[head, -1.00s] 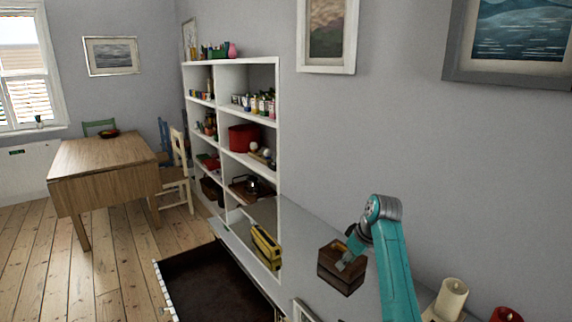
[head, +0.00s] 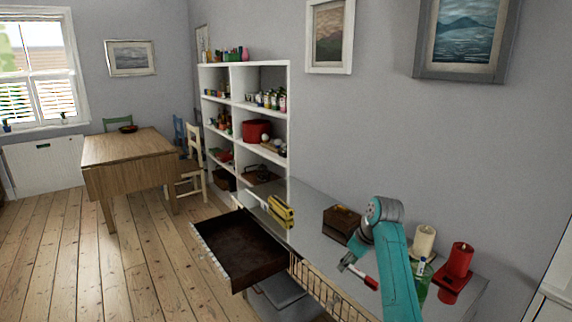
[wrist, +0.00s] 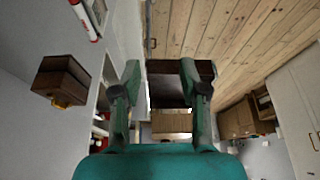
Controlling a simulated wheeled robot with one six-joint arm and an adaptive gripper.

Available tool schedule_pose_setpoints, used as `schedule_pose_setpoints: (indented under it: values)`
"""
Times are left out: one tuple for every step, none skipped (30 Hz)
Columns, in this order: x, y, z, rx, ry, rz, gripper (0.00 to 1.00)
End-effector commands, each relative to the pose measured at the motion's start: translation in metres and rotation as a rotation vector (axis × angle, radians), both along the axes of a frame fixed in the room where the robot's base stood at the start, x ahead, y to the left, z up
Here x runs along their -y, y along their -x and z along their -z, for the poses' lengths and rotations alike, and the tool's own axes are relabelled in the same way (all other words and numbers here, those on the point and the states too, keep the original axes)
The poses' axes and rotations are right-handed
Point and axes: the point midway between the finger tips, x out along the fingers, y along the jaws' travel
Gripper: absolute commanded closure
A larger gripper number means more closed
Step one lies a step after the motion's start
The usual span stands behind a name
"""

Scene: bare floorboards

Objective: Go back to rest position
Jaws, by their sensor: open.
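My gripper (head: 347,263) is at the end of my teal arm, over the front of the grey counter (head: 313,213). In the wrist view its two fingers (wrist: 160,75) are spread apart with nothing between them. The floor and the open drawer show beyond them. In the head view the gripper is in front of and below a small wooden box (head: 342,220), apart from it. The box also shows at the left of the wrist view (wrist: 62,80). Part of the counter is hidden behind my arm.
A dark open drawer (head: 240,250) juts out left of my gripper. A yellow object (head: 281,210) lies on the counter. A red-and-white marker (wrist: 84,18) shows in the wrist view. A white candle (head: 424,241) and a red candle (head: 459,259) stand right. Floor (head: 150,260) at left is clear.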

Motion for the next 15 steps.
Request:
schedule_pose_setpoints:
  values:
    - [0.000,0.000,0.000,0.000,0.000,0.000,0.57]
    - [0.000,0.001,0.004,0.000,0.000,0.003,0.57]
    - [0.000,0.002,0.009,0.002,-0.001,0.007,0.57]
    - [0.000,0.003,0.012,0.004,-0.001,0.009,0.57]
    - [-0.001,0.003,0.014,0.007,-0.001,0.012,0.57]
    - [-0.001,0.004,0.018,0.009,-0.003,0.017,0.57]
    - [-0.001,0.005,0.021,0.011,-0.003,0.019,0.57]
    - [-0.001,0.006,0.025,0.013,-0.003,0.023,0.57]
    - [-0.001,0.006,0.029,0.016,-0.004,0.028,0.57]
    - [-0.001,0.007,0.033,0.020,-0.005,0.032,0.57]
    - [-0.001,0.008,0.037,0.022,-0.006,0.037,0.57]
    - [-0.002,0.010,0.042,0.024,-0.006,0.041,0.57]
    - [-0.002,0.011,0.047,0.028,-0.006,0.047,0.57]
    - [-0.002,0.012,0.051,0.032,-0.007,0.052,0.57]
    - [-0.002,0.015,0.059,0.036,-0.008,0.058,0.57]
